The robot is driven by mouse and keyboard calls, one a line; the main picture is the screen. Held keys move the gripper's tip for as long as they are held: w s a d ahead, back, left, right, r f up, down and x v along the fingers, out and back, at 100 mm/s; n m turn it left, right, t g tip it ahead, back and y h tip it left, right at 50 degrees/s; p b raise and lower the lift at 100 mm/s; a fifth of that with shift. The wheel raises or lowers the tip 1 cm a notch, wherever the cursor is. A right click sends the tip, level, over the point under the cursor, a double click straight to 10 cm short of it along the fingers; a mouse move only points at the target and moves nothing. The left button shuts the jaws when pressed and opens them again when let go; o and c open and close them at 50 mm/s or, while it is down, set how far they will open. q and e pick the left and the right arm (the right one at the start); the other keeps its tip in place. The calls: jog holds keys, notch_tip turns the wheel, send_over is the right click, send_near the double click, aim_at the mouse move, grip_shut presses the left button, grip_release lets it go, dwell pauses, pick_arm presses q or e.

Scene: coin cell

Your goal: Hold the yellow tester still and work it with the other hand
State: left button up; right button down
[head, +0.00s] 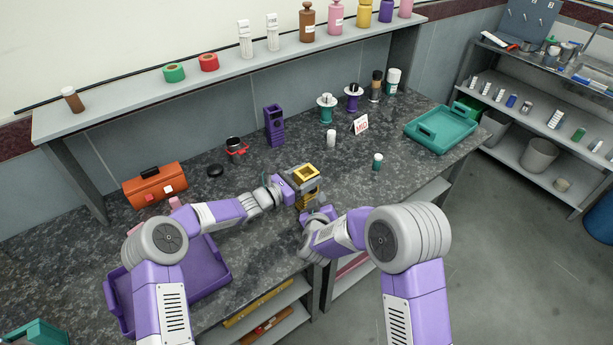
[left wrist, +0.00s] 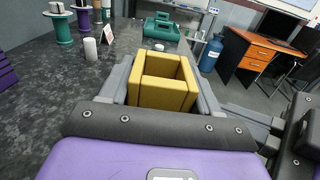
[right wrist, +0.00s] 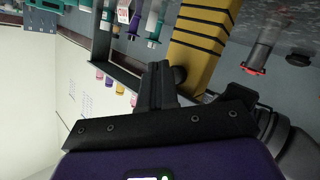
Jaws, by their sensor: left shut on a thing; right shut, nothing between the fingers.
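The yellow tester (head: 307,171) stands upright near the front edge of the bench. My left gripper (head: 300,180) is shut on it; in the left wrist view the grey fingers press both sides of the tester's open, box-like yellow top (left wrist: 163,88). My right gripper (head: 318,212) is shut and empty, low beside the tester's near side. In the right wrist view the tester's yellow side (right wrist: 208,40) has black stripes, and a dark round knob (right wrist: 180,75) shows right by my closed right fingertips (right wrist: 160,75). I cannot tell whether they touch.
An orange toolbox (head: 154,186) and a purple tray (head: 205,272) lie to the left. A teal tray (head: 442,130) is at right.

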jog(key=shift+w+a, duration=0.1)
jog(key=shift+w+a, duration=0.15)
jog(key=shift+w, duration=0.1)
jog(key=shift+w+a, duration=0.3)
jog(key=shift+w, duration=0.05)
dwell(0.7)
jog(key=shift+s+d, duration=0.55)
jog(key=shift+s, duration=0.2)
jog(key=s+d, duration=0.3)
jog(key=s, duration=0.1)
jog(key=shift+s+d, duration=0.35)
jog(key=shift+s, duration=0.05)
dwell(0.6)
